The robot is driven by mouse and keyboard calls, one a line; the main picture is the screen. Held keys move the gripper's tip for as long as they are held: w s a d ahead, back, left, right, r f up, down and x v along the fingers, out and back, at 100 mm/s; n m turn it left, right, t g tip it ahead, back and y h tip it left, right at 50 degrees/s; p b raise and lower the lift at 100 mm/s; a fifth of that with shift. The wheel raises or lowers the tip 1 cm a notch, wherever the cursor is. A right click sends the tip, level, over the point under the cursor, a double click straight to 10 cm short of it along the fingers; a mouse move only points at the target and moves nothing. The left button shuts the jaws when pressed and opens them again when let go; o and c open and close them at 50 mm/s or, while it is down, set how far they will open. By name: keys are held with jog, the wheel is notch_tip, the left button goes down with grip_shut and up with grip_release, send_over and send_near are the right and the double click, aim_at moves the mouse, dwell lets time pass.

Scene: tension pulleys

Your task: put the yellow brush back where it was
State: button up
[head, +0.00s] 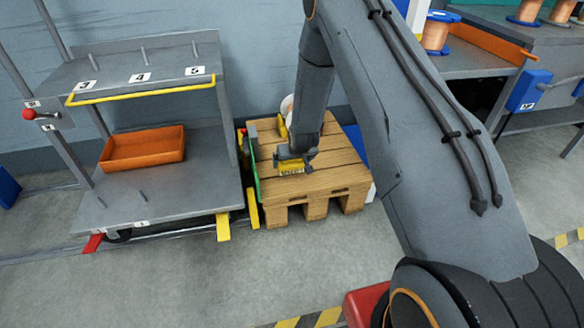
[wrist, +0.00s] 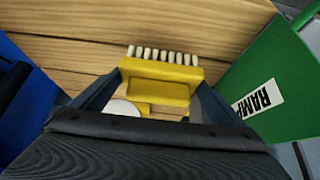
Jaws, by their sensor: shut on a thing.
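The yellow brush (wrist: 158,85) is between the fingers of my gripper (wrist: 158,98) in the wrist view, with its pale bristles pointing to the top of the picture. My gripper is shut on it. In the head view, my gripper (head: 293,160) is over the front part of a wooden pallet stack (head: 330,179), and the yellow brush (head: 290,169) shows just below the fingers. Whether the brush touches the wood, I cannot tell.
A green panel marked "RAMP" (wrist: 285,85) stands along the pallet's left side in the head view. A grey shelf cart (head: 165,195) with an orange tray (head: 143,149) is further left. A white round thing (head: 287,106) and a blue thing (head: 355,146) are near the pallet's back and right.

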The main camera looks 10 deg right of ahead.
jog(key=shift+f, duration=1.15)
jog(key=shift+f+b, duration=0.15)
jog(key=shift+b, duration=0.15)
jog(key=o, duration=1)
